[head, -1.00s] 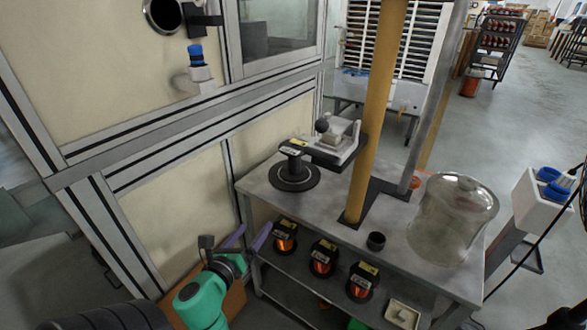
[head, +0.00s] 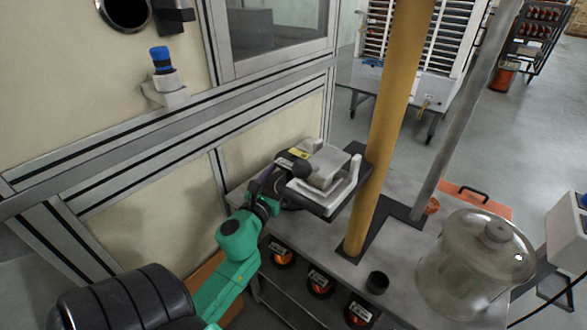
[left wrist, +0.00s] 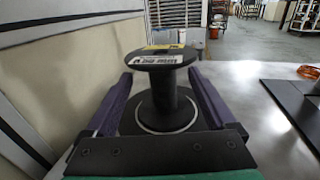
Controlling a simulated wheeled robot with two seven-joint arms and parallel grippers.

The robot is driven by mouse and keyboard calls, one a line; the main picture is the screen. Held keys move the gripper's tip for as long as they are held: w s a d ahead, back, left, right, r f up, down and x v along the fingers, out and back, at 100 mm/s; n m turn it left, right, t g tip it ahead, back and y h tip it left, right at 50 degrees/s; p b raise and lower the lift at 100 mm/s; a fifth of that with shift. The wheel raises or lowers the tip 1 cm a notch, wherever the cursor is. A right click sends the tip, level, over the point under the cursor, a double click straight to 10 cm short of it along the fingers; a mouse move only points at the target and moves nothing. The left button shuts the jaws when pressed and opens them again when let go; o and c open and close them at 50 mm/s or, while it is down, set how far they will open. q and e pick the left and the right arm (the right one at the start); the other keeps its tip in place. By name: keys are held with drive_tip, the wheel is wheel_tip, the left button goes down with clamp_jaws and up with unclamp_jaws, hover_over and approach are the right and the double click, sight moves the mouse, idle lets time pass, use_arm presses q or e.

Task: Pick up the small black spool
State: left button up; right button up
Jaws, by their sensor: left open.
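The small black spool (left wrist: 160,72) stands upright in the left wrist view, with a yellow-edged, white-labelled top flange. It sits over a round dark base with a pale ring. My left gripper (left wrist: 162,78) is open, one purple finger on each side of the spool; I cannot tell whether they touch it. In the head view my left gripper (head: 268,188) is at the bench's left rear, and it and the arm hide most or all of the spool. My right gripper is not in view.
A grey device with a black ball knob (head: 325,168) stands just right of my gripper. A tan post (head: 392,110), a small black cup (head: 377,283) and a glass jar (head: 475,265) stand farther right. Copper-wound spools (head: 320,282) sit on the lower shelf. A panelled wall is close on the left.

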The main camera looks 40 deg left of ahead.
use_arm(q)
drive_tip(key=x, duration=0.4)
drive_tip(key=shift+w+d+r+p, duration=0.1)
drive_tip(key=shift+w+p, duration=0.15)
drive_tip(key=shift+p, duration=0.1)
drive_tip(key=shift+w, duration=0.4)
drive_tip(key=shift+s, duration=0.1)
drive_tip(key=c, duration=0.4)
clamp_jaws()
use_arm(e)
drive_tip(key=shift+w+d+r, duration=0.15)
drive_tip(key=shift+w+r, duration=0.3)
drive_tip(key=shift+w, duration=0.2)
